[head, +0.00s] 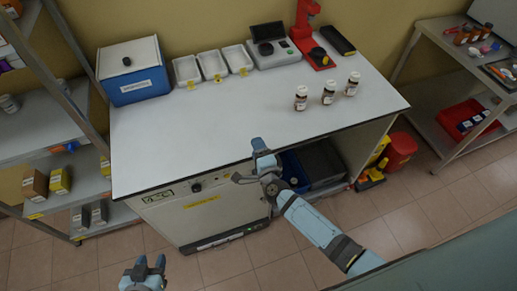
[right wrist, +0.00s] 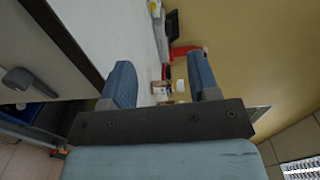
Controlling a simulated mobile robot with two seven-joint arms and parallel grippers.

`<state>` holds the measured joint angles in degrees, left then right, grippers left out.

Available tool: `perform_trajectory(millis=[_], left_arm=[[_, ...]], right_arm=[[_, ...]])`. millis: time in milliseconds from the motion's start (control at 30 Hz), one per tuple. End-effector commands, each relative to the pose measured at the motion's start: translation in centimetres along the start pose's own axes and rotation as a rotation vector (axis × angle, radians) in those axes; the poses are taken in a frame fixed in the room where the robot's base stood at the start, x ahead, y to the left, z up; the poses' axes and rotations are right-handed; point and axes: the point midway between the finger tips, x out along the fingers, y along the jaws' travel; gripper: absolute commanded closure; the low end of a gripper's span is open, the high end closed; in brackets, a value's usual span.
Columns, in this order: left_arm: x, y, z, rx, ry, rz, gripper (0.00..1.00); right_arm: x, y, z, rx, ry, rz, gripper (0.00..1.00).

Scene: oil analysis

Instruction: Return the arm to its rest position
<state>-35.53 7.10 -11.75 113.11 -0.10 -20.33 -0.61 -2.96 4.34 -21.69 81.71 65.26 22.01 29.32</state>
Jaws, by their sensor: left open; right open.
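My right arm (head: 313,223) comes in from the lower right in the head view. Its gripper (head: 247,161) is open and empty in front of the workbench's front edge. In the right wrist view its two fingers (right wrist: 161,78) stand apart, with bottles visible in the gap beyond them and nothing held. My left gripper (head: 149,264) is at the bottom left of the head view, open and empty, over the floor in front of the bench. The rest of my left arm is out of view.
The workbench (head: 210,130) holds several brown bottles (head: 328,92), white trays (head: 213,65), a blue box (head: 133,70) and a red stand (head: 306,35). Shelving (head: 40,130) stands left, a cart (head: 440,120) right. The bench's front middle is clear.

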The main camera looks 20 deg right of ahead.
Motion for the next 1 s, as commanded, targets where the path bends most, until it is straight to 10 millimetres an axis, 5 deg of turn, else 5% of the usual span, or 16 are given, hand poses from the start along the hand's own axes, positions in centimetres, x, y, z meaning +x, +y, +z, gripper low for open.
perform_trajectory(millis=[700,867,1000], left_arm=[[-0.2,0.3,0.2,-0.015,-0.008,-0.002,0.57],[-0.3,0.3,0.1,-0.014,-0.006,-0.002,0.57],[-0.3,0.3,0.0,-0.014,-0.005,-0.001,0.57]], right_arm=[[-0.5,-0.2,0.1,-0.019,-0.012,0.004,0.45],[-4.8,0.3,1.0,-0.26,-0.124,0.022,0.45],[-11.7,1.2,1.4,-0.681,-0.296,0.067,0.45]])
